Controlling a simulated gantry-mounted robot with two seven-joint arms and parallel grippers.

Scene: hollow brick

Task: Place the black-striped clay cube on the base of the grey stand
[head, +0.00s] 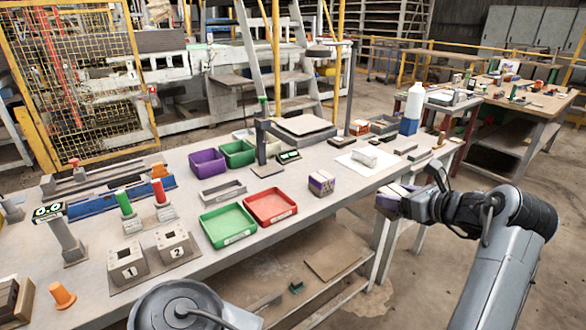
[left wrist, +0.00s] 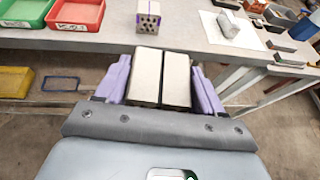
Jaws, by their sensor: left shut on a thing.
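My left gripper (head: 388,201) has purple fingers and is shut on a pale clay cube with a black stripe, the black-striped clay cube (left wrist: 146,77). It holds the cube off the table's front edge; in the head view the fingers and wrist hide much of it. In the left wrist view the fingers (left wrist: 160,85) press on its two sides. A grey stand (head: 303,126) with a flat square base, an upright post and a top arm is at the table's back. The held cube is well apart from it. My right gripper is not in view.
A green tray (head: 228,226) is further left. A white sheet (head: 350,165) bears a pale block. A dark column (head: 261,143) stands left of the grey stand.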

